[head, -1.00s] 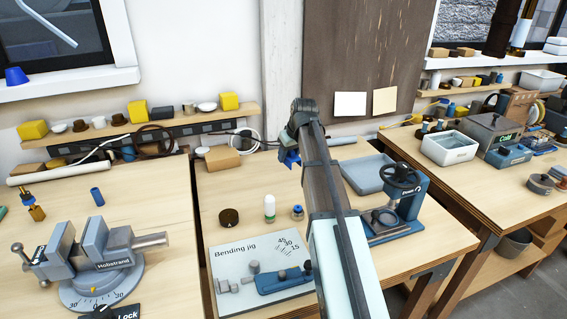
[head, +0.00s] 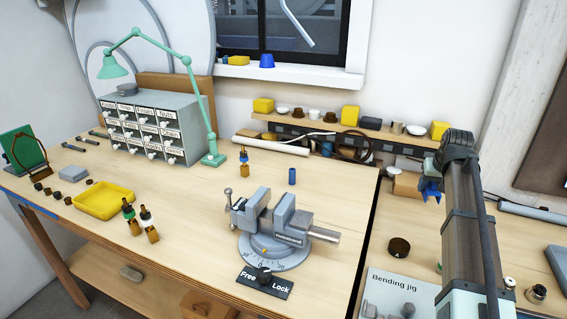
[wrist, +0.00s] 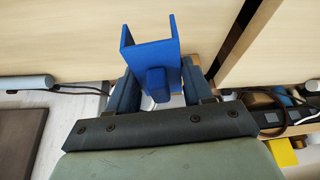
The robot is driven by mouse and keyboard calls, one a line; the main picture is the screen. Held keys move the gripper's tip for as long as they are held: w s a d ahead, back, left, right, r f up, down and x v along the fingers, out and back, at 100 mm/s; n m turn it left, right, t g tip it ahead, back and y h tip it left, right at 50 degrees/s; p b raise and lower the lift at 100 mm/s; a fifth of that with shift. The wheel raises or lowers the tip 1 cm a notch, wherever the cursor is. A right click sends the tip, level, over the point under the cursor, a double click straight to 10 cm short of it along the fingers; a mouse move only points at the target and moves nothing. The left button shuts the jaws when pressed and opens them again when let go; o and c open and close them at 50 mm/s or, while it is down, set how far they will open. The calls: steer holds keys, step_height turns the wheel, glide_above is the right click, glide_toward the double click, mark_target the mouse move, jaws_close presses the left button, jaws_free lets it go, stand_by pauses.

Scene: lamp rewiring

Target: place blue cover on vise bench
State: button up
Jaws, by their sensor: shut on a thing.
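My gripper (wrist: 158,88) is shut on the blue cover (wrist: 150,45), a blue U-shaped channel piece standing out between the two fingers in the wrist view. In the head view the blue cover (head: 431,190) shows small at the arm's end, and my gripper (head: 436,176) is mostly hidden by my arm. It is held in the air to the right of the vise bench (head: 200,215), a wooden-topped table filling the left and middle. A grey vise (head: 278,225) stands on that bench near its right front.
Beside the vise are a blue cylinder (head: 292,176) and a Free/Lock plate (head: 264,282). A yellow tray (head: 104,200), drawer cabinet (head: 150,128) and green lamp (head: 213,158) stand further left. The bench top between tray and vise is largely clear.

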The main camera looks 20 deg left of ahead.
steer(key=a+r, duration=0.1)
steer(key=a, duration=2)
step_height(320, 180, up, 3)
steer(key=m, duration=0.2)
glide_above(184, 206)
steer(key=s, duration=0.2)
steer(key=shift+h, duration=0.4)
steer(key=shift+w+d+f, duration=0.1)
steer(key=shift+f, duration=2.25)
steer(key=shift+w+f, duration=0.1)
steer(key=shift+f, duration=2.2)
steer(key=shift+f, duration=0.1)
steer(key=o, duration=1.1)
